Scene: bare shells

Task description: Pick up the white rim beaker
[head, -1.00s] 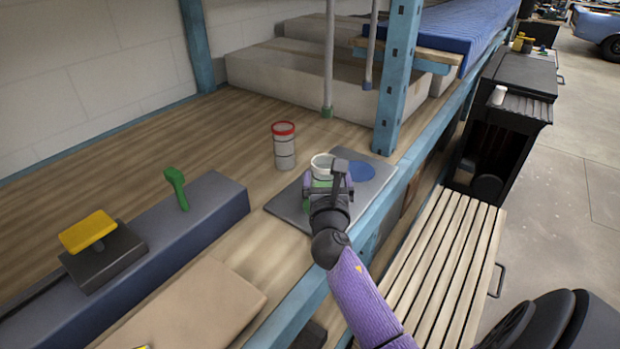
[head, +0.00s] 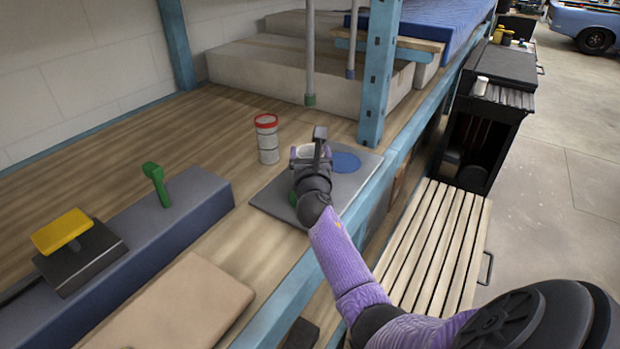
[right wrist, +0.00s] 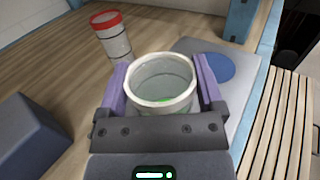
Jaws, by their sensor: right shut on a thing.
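The white rim beaker (right wrist: 162,101) is between the two purple fingers of my right gripper (right wrist: 162,84) in the right wrist view. The gripper is shut on it, one finger on each side, and the beaker's open mouth faces the camera. In the head view my right gripper (head: 311,154) is over the grey mat, and it hides most of the beaker (head: 304,151). I cannot tell how far the beaker is above the mat. My left gripper is in neither view.
A red-rimmed beaker (head: 267,139) stands just left of the grey mat (head: 268,203). A blue disc (head: 345,162) lies on the mat. A blue shelf post (head: 377,75) rises behind it. A long dark block (head: 200,205) lies to the left.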

